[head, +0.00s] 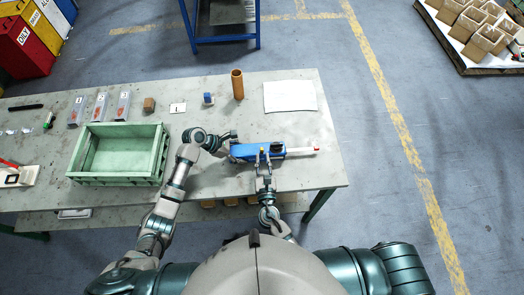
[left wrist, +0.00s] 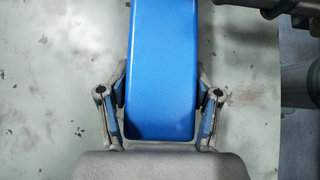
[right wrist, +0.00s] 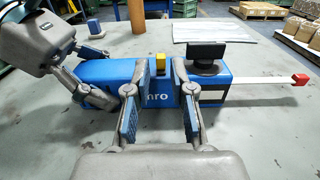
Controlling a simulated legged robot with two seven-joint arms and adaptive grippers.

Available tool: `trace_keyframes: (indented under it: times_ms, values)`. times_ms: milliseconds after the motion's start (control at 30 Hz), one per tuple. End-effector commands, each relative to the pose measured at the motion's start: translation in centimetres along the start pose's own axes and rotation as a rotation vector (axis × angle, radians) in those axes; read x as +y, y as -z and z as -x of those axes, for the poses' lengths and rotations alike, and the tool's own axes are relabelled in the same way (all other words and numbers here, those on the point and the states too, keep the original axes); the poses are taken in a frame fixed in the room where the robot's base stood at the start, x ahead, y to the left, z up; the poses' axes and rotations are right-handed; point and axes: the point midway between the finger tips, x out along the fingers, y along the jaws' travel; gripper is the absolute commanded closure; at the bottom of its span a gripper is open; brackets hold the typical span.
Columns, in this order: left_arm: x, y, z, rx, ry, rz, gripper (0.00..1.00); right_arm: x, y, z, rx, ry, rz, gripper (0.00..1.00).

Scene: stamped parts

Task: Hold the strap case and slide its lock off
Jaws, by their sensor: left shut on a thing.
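The blue strap case (head: 246,151) lies on the table with its long side running left to right. A white strap (right wrist: 255,80) with a red end (right wrist: 300,80) sticks out of its right end. A small yellow lock (right wrist: 159,64) sits at the middle of the case, and a black knob (right wrist: 206,52) stands on top, right of it. My left gripper (head: 230,145) is shut on the case's left end, one finger on each side in the left wrist view (left wrist: 160,112). My right gripper (right wrist: 159,70) is open, its fingertips on either side of the lock with gaps visible.
A green crate (head: 118,181) stands on the table at left. A brown cylinder (head: 238,85), a blue block (head: 208,99) and a white sheet (head: 290,96) lie behind the case. The table's right edge is close to the strap's red end.

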Motion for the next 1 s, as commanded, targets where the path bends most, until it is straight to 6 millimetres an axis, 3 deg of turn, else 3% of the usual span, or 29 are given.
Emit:
trace_keyframes:
  times_ms: [33,100,333,833,867,933,1000]
  values:
    - [-0.4,0.9,-0.5,0.013,0.010,0.011,0.89,0.0,0.2,1.4,0.003,-0.002,0.002,0.77]
    - [-0.4,0.9,-0.5,0.014,0.011,0.011,0.89,0.0,0.2,3.0,0.002,-0.002,0.001,0.77]
    - [-0.4,0.9,-0.5,0.014,0.011,0.011,0.89,0.0,0.1,6.8,0.000,-0.001,0.001,0.77]
    - [-0.5,0.9,-0.5,0.014,0.012,0.011,0.89,0.0,0.1,7.7,-0.002,0.000,-0.001,0.77]
    - [-0.5,0.9,-0.5,0.014,0.012,0.012,0.30,0.0,0.1,7.7,-0.002,0.000,-0.001,0.77]
    - [-0.5,0.9,-0.5,0.014,0.012,0.012,0.13,0.0,0.1,7.7,-0.002,0.000,-0.001,0.77]
    - [-0.4,0.9,-0.5,0.012,0.011,0.012,0.07,0.0,0.1,7.7,-0.002,0.000,-0.001,0.77]
